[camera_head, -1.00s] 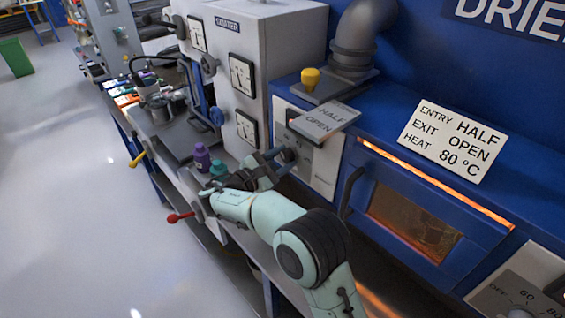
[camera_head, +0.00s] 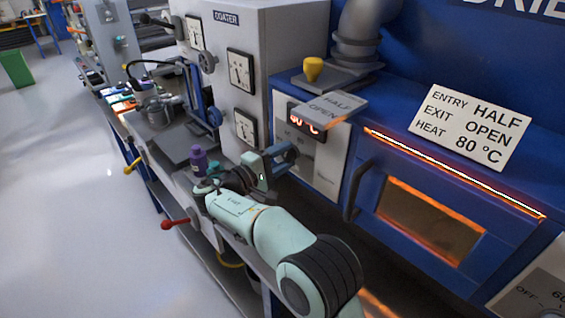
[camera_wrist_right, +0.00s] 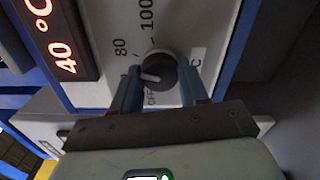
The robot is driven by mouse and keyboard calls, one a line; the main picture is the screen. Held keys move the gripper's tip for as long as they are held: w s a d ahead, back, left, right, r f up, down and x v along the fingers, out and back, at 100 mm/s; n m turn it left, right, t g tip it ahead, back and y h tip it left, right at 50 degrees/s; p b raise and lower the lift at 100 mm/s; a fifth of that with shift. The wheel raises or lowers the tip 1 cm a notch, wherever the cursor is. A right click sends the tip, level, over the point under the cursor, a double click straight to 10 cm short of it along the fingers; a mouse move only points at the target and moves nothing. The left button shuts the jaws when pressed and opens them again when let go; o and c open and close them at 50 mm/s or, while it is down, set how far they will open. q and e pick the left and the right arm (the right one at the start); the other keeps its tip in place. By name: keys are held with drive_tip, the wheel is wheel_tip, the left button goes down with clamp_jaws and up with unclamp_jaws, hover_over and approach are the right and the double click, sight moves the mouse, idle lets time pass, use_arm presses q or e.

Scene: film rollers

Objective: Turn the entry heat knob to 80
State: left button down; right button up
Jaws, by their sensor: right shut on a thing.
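The entry heat knob (camera_wrist_right: 158,72) is a dark round knob with a pale pointer, on a light panel in the right wrist view. Its pointer faces left, below the 80 mark and above OFF. My right gripper (camera_wrist_right: 160,78) is shut on the knob, one finger on each side; the left finger covers part of the scale. The red display (camera_wrist_right: 62,42) appears to read 40 °C. In the head view the display (camera_head: 306,122) is lit, and my right gripper (camera_head: 284,158) is at the panel below it, hiding the knob. My left gripper is out of view.
A sign (camera_head: 472,127) reads entry half, exit open, heat 80 °C. A tilted half/open plate (camera_head: 332,106) overhangs the display. The dryer door handle (camera_head: 357,188) is to the right. A purple bottle (camera_head: 199,160) stands on the bench left of the gripper.

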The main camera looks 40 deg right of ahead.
drive_tip(key=shift+m+b, duration=0.5)
drive_tip(key=shift+m, duration=0.4)
drive_tip(key=o, duration=1.1)
drive_tip(key=shift+c, duration=0.2)
drive_tip(key=s+a, duration=0.1)
drive_tip(key=a, duration=1.2)
drive_tip(key=shift+a+p, duration=0.2)
drive_tip(key=shift+p, duration=0.2)
drive_tip(key=shift+s, duration=0.1)
